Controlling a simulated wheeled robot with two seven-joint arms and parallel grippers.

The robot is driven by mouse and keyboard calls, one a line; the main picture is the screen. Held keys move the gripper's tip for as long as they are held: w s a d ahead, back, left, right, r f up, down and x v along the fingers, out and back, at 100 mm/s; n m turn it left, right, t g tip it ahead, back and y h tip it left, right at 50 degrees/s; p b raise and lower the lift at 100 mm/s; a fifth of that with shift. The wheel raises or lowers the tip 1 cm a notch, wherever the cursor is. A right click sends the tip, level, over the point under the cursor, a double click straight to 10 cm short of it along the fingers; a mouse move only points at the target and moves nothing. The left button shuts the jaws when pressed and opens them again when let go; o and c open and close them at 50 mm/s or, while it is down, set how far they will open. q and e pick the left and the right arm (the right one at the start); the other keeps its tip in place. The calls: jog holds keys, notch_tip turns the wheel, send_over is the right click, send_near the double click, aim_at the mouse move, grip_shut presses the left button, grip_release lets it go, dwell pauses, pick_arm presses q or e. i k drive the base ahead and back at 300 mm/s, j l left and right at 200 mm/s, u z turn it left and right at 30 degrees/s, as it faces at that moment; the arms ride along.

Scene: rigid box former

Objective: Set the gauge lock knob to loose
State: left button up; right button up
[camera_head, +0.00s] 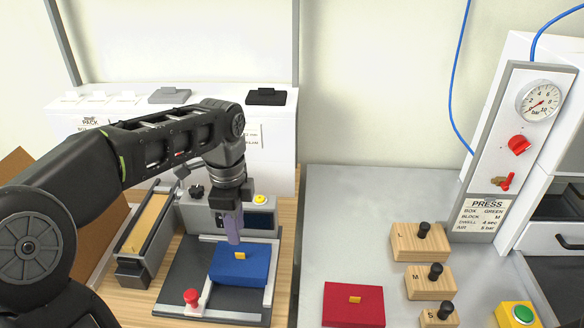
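My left gripper (233,240) points down over the back of a blue box (238,267) with a yellow tab, behind and to the right of the knob. Its fingers show as one narrow purple-grey shape, so its opening is unclear. Whether it touches the box is also unclear. My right gripper is out of view.
Behind the plate is a grey control unit (262,217) with a black knob and yellow button. A long tray (145,235) stands left. On the right bench are a red box (353,305), wooden blocks (418,243) and a press panel (500,165).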

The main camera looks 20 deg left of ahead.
aim_at(196, 192)
jog(key=k, duration=1)
